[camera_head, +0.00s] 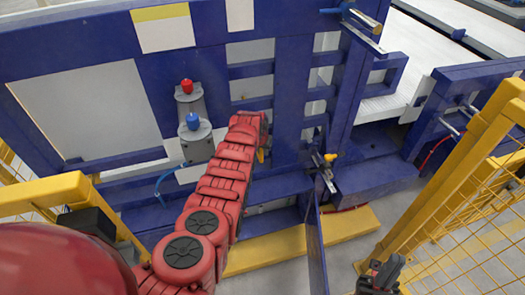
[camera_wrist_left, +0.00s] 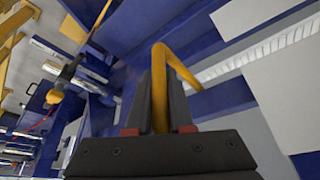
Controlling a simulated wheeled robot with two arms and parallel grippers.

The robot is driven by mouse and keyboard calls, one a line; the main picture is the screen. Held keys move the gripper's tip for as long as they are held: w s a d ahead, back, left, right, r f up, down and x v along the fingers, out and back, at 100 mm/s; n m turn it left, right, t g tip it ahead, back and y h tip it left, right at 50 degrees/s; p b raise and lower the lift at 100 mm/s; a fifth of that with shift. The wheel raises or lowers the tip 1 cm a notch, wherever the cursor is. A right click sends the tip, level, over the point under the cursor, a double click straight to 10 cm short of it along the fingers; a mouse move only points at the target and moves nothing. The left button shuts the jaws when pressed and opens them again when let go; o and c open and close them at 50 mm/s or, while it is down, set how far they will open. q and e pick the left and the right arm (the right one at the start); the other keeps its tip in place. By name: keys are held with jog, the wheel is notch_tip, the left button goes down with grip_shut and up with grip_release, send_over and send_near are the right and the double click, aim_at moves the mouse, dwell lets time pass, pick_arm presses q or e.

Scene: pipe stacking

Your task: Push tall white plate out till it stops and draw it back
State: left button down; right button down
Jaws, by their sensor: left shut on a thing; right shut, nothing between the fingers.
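My left gripper (camera_wrist_left: 160,85) is shut on a yellow bent handle (camera_wrist_left: 182,65), which rises between its fingers and curves to the right in the left wrist view. In the head view the red left arm reaches up to the blue frame and mostly hides the gripper; a bit of the yellow handle (camera_head: 261,155) shows beside its end. White upright panels (camera_head: 250,88) show behind the blue bars there, and white panels (camera_wrist_left: 250,17) also show in the left wrist view. I cannot tell which one the handle joins. My right gripper (camera_head: 381,277) is shut and empty at the lower right.
The blue frame (camera_head: 292,100) spans the front. Red and blue knobs (camera_head: 192,122) on grey fittings stand left of the arm. A thin blue upright panel (camera_head: 316,245) juts forward right of the arm. Yellow mesh fencing (camera_head: 470,190) stands at right, with grey floor before it.

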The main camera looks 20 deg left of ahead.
dwell(0.3)
pick_arm(q)
jog(key=shift+s+d+p, duration=0.1)
jog(key=shift+p, duration=0.3)
jog(key=s+d+p, duration=0.2)
jog(key=s+p, duration=0.1)
jog(key=s+d+p, duration=0.1)
jog(key=p, duration=0.1)
jog(key=shift+s+f, duration=0.2)
jog(key=shift+f, duration=0.05)
jog(key=c, duration=0.8)
grip_release()
jog(key=shift+r, duration=0.15)
